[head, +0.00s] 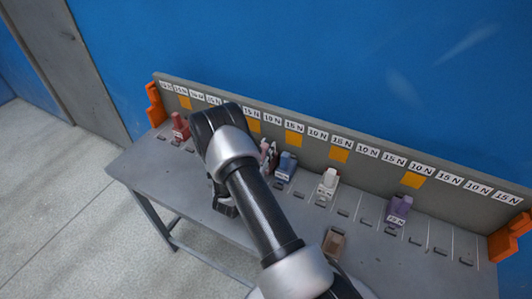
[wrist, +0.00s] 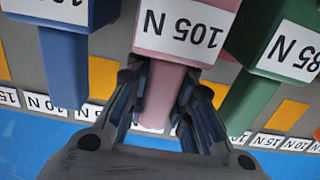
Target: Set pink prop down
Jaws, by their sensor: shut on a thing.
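The pink prop (wrist: 185,22), labelled 105 N, fills the upper middle of the wrist view, its label upside down. My gripper (wrist: 160,80) is shut on its narrower pink stem, one dark finger on each side. In the head view the pink prop (head: 264,147) shows partly beside my arm, just left of a blue prop (head: 287,166). My arm hides most of the gripper there. Whether the pink prop's base touches the bench cannot be told.
The grey bench (head: 150,172) has a back panel with force labels and orange squares. A green prop (wrist: 262,75) is close beside the pink one. Red (head: 180,127), white (head: 328,182), purple (head: 400,208) and tan (head: 334,242) props also stand there. Orange brackets (head: 154,104) flank the panel.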

